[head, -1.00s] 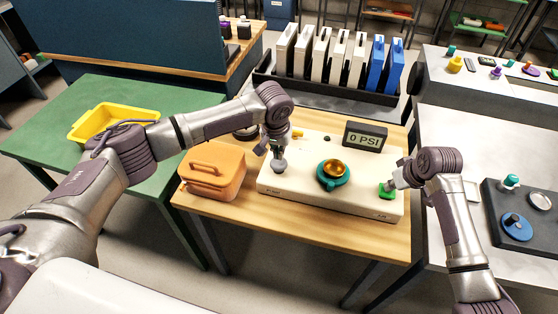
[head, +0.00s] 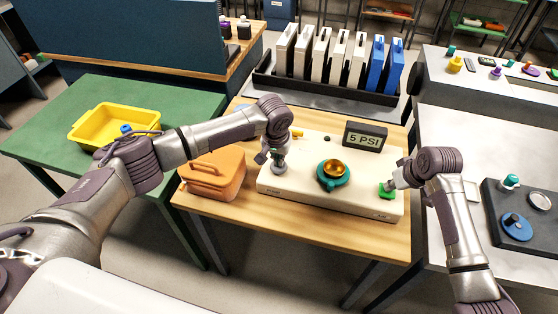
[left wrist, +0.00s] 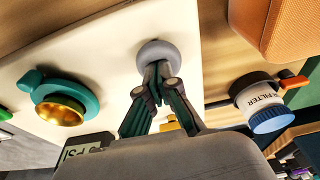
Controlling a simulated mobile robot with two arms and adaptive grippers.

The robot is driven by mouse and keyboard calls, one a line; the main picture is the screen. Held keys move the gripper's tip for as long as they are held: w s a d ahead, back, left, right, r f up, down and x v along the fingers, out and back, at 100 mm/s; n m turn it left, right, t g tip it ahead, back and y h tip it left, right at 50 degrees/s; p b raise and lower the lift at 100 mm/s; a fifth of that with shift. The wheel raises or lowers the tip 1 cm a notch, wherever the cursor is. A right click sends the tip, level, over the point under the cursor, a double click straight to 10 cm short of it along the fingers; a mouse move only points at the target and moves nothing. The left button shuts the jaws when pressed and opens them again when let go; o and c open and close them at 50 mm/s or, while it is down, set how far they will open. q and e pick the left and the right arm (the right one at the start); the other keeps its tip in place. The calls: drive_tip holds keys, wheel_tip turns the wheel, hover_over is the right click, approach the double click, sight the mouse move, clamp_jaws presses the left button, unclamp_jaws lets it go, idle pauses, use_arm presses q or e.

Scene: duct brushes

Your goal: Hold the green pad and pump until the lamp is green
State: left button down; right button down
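A white box (head: 300,198) on the wooden table carries a grey round pump knob (head: 279,168), a green pad (head: 387,193) and a display (head: 365,137) reading 5 PSI. My left gripper (head: 275,158) is at the knob. In the left wrist view my left gripper's fingers (left wrist: 160,72) are together and meet the grey knob (left wrist: 158,50), which is wider than the fingertips. My right gripper (head: 393,185) is at the green pad and seems to touch it; its fingers are too small to judge. I cannot make out a lit green lamp.
A teal fitting with a gold bowl (head: 333,172) sits between knob and pad. An orange case (head: 212,175) stands close left of the box. A labelled filter (left wrist: 262,103) shows in the left wrist view. A rack of white and blue panels (head: 340,92) stands behind.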

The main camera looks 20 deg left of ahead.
use_arm(q)
drive_tip(key=shift+w+v, duration=0.2)
drive_tip(key=shift+v, duration=0.8)
drive_tip(key=shift+f, duration=0.1)
idle(0.6)
drive_tip(key=shift+x, duration=0.95)
drive_tip(key=shift+s, duration=0.25)
drive_tip(key=shift+w+v, duration=0.2)
drive_tip(key=shift+v, duration=0.85)
drive_tip(key=shift+w, duration=0.1)
